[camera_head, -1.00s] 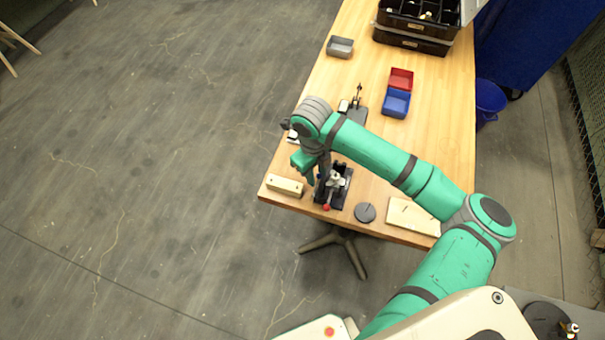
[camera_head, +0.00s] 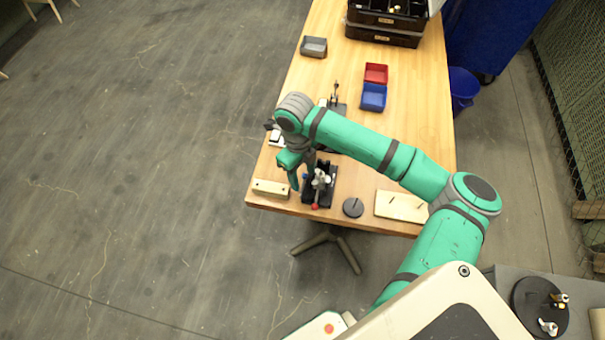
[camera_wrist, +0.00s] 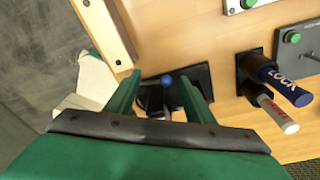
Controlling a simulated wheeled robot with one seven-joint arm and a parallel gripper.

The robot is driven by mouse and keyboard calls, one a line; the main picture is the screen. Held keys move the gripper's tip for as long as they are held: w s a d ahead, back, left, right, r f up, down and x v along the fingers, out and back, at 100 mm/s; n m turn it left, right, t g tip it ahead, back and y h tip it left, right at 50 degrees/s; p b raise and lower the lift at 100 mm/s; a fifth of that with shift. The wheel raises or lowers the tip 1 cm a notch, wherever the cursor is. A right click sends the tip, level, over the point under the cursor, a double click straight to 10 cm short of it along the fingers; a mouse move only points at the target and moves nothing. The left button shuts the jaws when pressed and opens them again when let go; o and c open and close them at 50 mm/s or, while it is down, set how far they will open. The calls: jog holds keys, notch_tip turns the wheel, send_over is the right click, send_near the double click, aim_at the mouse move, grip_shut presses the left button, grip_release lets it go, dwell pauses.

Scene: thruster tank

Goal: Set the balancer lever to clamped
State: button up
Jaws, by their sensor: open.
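My gripper (camera_head: 297,183) points down over the near left end of the wooden table. It is at the left side of a small black-based fixture (camera_head: 320,194) with a pale metal upright and a red knob (camera_head: 315,206). In the wrist view my gripper (camera_wrist: 160,79) is open, with a blue ball knob (camera_wrist: 165,80) between the two green fingers. The knob sits over a black base (camera_wrist: 196,76), and the fingers partly hide this fixture. I cannot tell whether a finger touches it. No label naming the balancer lever or its clamped position is readable.
The wrist view shows a blue handle marked LOCK (camera_wrist: 285,86) beside a red-and-white one (camera_wrist: 278,113). Blue (camera_head: 373,98) and red (camera_head: 376,73) bins stand farther back.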

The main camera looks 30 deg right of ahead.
notch_tip(320, 180, up, 11)
jog(key=w, duration=0.1)
jog(key=shift+f, duration=0.15)
jog(key=shift+w+a, duration=0.1)
jog(key=shift+a, duration=0.05)
dwell(0.5)
